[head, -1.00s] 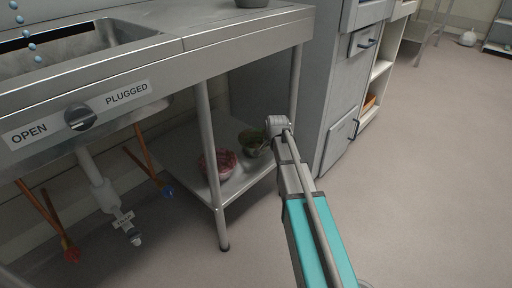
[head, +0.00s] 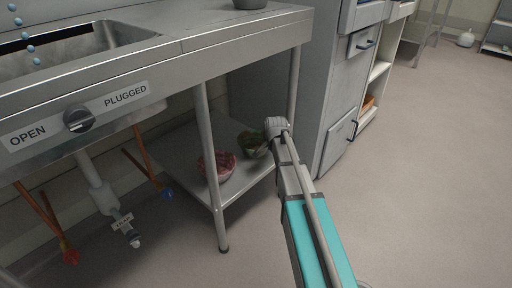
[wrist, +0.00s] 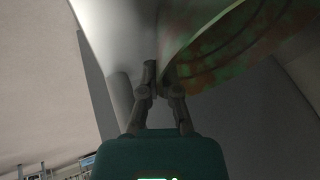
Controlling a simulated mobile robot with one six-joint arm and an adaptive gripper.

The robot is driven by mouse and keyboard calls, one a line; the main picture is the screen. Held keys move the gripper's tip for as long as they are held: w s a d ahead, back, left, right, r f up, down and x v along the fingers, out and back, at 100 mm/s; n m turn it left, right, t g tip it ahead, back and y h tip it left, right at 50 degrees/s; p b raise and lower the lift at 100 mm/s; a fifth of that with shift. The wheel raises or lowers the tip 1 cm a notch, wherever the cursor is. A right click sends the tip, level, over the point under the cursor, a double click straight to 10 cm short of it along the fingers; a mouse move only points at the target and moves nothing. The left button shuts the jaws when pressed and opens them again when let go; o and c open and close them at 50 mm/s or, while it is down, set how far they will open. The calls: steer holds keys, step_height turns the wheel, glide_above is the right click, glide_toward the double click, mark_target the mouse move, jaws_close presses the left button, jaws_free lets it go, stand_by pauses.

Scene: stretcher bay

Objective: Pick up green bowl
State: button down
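The green bowl (head: 250,142) is on the lower shelf of the steel sink table in the head view, partly hidden behind my arm's end. In the wrist view the bowl (wrist: 245,45) fills the upper right, close up, with a mottled green and reddish surface. My gripper (wrist: 157,82) has its two fingertips close together at the bowl's rim, with the rim between them. In the head view my gripper's fingertips are hidden by the arm. I cannot tell whether the bowl is clear of the shelf.
A bowl of red contents (head: 217,165) stands left of the green bowl on the lower shelf (head: 240,184). A table leg (head: 208,150) rises in front of it. A grey cabinet (head: 335,90) stands right of the table. The floor at right is clear.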

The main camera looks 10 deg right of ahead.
steer(key=shift+r, duration=0.2)
step_height(320, 180, up, 2)
steer(key=shift+p, duration=1.15)
steer(key=s+r+p, duration=1)
steer(key=s, duration=0.4)
steer(key=shift+a+r+p, duration=0.35)
step_height(320, 180, up, 7)
steer(key=p, duration=0.6)
steer(key=shift+p, duration=0.4)
steer(key=shift+d+f, duration=0.15)
